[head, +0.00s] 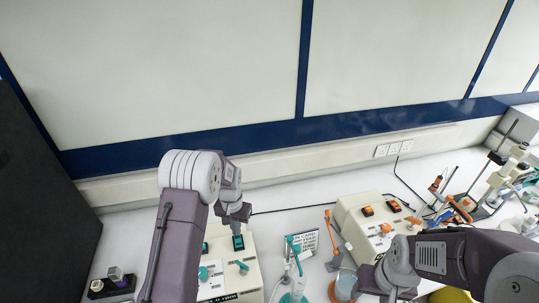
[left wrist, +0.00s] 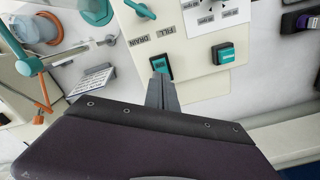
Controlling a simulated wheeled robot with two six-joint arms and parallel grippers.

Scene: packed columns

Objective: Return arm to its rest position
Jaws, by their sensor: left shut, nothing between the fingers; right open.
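My left gripper (head: 237,229) is over the cream control box (head: 246,281) on the left of the bench. In the left wrist view its fingers (left wrist: 161,92) are shut together with nothing between them. Their tips are close to a green rocker switch (left wrist: 161,66) beside the FILL and DRAIN labels; I cannot tell whether they touch it. My left arm (head: 180,235) reaches up from the bottom edge and bends down to the box. My right gripper (head: 394,294) is low in the head view, partly hidden by its wrist and cut by the bottom edge.
A second cream box (head: 372,225) with orange switches stands right of centre. Between the boxes are teal and orange stands (head: 331,240) and a small sign (head: 305,243). Stands with orange clamps (head: 462,205) crowd the right. A dark panel (head: 40,190) borders the left.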

